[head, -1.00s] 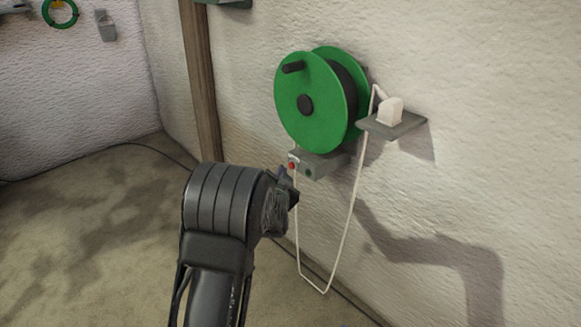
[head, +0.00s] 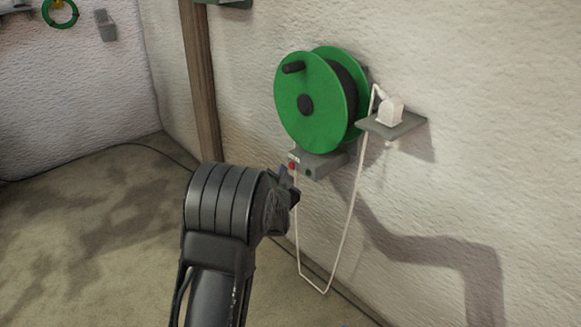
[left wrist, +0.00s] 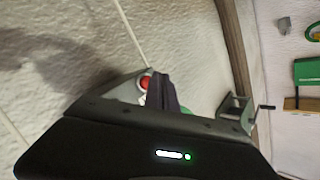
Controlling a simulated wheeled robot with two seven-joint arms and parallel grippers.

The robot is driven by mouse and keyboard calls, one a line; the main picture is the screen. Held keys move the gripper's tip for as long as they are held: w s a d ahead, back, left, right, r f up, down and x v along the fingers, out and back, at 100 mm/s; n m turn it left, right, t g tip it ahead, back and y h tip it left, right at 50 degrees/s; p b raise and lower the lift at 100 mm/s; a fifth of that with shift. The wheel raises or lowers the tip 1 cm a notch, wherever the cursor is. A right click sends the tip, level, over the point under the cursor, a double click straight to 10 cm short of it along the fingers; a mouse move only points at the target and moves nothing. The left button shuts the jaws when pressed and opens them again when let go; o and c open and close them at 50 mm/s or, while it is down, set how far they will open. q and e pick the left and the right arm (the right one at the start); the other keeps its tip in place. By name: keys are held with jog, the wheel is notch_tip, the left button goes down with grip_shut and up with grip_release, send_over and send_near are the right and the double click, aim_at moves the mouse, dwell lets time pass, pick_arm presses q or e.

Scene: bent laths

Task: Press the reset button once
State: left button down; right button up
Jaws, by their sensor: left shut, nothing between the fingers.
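A grey box (head: 322,163) sits on the wall under a green cable reel (head: 312,103). On its front are a red button (head: 292,166) and a dark green button (head: 308,173); I cannot read which is labelled reset. My left gripper (head: 291,184) is shut and empty, just below and in front of the red button in the head view. In the left wrist view the red button (left wrist: 145,83) shows right beside the shut fingers (left wrist: 160,92). I cannot tell whether they touch it. My right gripper is out of view.
A white plug-like block (head: 391,111) stands on a small grey shelf (head: 405,127) right of the reel. A white cable (head: 347,225) hangs in a loop below. A wooden post (head: 201,80) stands to the left. The floor at left is clear.

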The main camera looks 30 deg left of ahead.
pick_arm(q)
jog(key=shift+w+d, duration=0.25)
jog(key=shift+w, duration=0.5)
dwell(0.9)
jog(key=shift+s, duration=0.1)
jog(key=shift+s+a, duration=0.25)
jog(key=shift+s, duration=0.55)
jog(key=shift+s, duration=0.1)
jog(key=s, duration=0.1)
jog(key=s+a, duration=0.1)
jog(key=s, duration=0.2)
jog(key=shift+s+a, duration=0.25)
jog(key=shift+s, duration=0.1)
dwell(0.7)
